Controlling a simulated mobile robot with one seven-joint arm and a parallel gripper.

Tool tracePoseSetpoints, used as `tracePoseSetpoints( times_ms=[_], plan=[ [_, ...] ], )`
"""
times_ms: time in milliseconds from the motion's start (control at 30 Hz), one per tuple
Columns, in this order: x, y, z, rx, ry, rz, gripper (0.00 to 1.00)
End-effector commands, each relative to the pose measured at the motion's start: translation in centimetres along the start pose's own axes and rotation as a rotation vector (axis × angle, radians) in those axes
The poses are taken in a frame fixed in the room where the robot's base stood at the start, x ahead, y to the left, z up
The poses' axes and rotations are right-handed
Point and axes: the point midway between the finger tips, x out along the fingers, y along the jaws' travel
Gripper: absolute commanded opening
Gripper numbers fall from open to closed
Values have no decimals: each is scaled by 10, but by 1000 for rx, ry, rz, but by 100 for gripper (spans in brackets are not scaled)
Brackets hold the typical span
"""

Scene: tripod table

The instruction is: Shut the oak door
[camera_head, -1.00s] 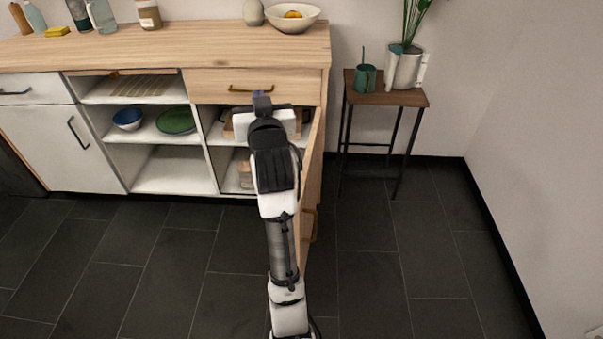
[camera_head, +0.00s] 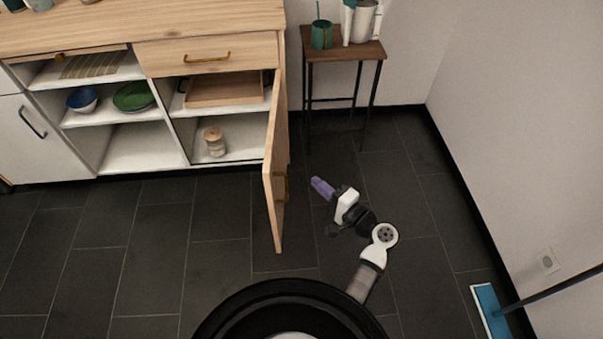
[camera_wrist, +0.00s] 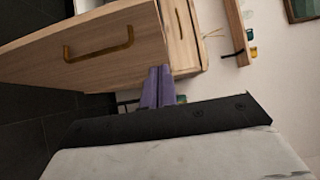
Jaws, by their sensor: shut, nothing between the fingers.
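The oak door (camera_head: 277,165) stands wide open, swung out from the right end of the cabinet. Its edge points toward me in the head view. In the wrist view the door's oak outer face (camera_wrist: 85,52) fills the upper left, with its brass bar handle (camera_wrist: 98,46). My gripper (camera_head: 318,185) is shut and empty. It is to the right of the door, on its outer side, with a visible gap in the head view. The purple fingers (camera_wrist: 158,88) overlap the door's edge in the wrist view; I cannot tell whether they touch it.
The open compartment holds a wooden tray (camera_head: 222,91) and a jar (camera_head: 214,141). An oak drawer (camera_head: 210,54) is above it. A small side table (camera_head: 343,50) stands behind my gripper. Dark floor left of the door is clear.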

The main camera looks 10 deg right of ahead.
Motion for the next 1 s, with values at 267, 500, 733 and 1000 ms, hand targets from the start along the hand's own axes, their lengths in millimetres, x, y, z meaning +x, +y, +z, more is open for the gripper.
tracePoseSetpoints(
  times_ms=[267,500,733,1000],
  plan=[
    [56,-4,1,-2,-5,0,0],
    [100,-3,9,-1,-5,3,0],
    [117,-1,26,-4,-2,2,0],
    [120,0,29,-4,-2,2,0]
  ],
)
